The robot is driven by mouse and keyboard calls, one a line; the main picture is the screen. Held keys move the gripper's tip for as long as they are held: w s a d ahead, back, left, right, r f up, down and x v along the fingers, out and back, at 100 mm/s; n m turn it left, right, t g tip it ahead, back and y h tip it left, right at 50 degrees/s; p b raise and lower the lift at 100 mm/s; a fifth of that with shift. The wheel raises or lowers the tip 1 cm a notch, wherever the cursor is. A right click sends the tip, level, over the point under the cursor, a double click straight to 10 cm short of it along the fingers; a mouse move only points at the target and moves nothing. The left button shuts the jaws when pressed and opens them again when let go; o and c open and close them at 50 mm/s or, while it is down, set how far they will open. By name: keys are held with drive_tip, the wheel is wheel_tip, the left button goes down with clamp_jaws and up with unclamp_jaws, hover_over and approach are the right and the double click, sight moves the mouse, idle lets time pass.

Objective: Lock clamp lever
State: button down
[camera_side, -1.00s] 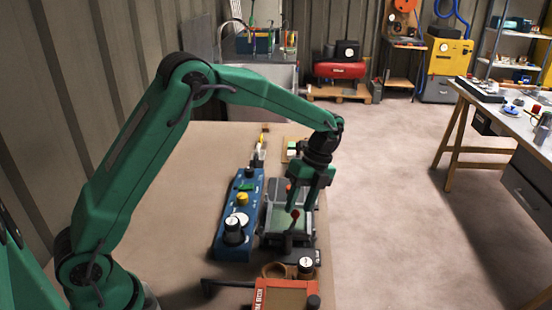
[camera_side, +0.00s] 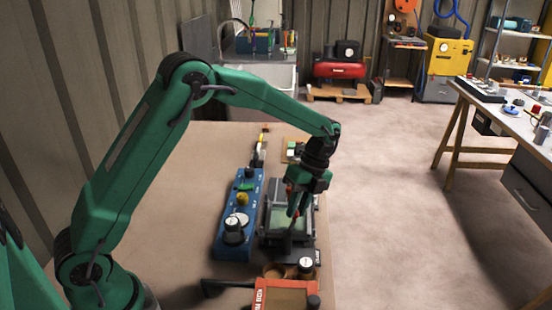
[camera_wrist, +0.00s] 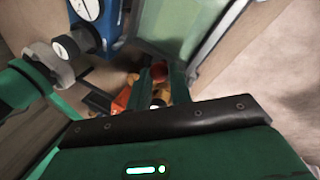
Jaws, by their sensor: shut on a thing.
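The clamp (camera_side: 309,243) is a dark grey fixture with a pale green plate, right of the blue control box. My gripper (camera_side: 294,212) points down over its near part. In the wrist view my gripper (camera_wrist: 160,80) has its two green fingers on either side of a red knob (camera_wrist: 158,71), the end of the clamp lever, and is shut on it. The lever's shaft is mostly hidden by the fingers, so its exact angle is hard to tell. The pale green plate (camera_wrist: 178,25) shows beyond the fingers in the wrist view.
The blue box (camera_side: 233,245) with knobs stands close on the left. An orange device (camera_side: 285,297) and a brown ring-shaped holder lie in front. A small block on a board (camera_side: 293,148) sits behind. The bench is bare on the left.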

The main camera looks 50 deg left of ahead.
drive_tip(key=shift+s+a+n, duration=0.25)
drive_tip(key=shift+a+n, duration=0.2)
drive_tip(key=shift+n, duration=0.4)
drive_tip(key=shift+s+a+n, duration=0.25)
drive_tip(key=shift+a+n, duration=0.15)
drive_tip(key=shift+n, duration=0.45)
drive_tip(key=c, duration=1.3)
unclamp_jaws()
drive_tip(key=shift+r, duration=0.1)
drive_tip(key=v, duration=0.7)
drive_tip(key=shift+w+r, duration=0.1)
drive_tip(key=shift+r, duration=0.2)
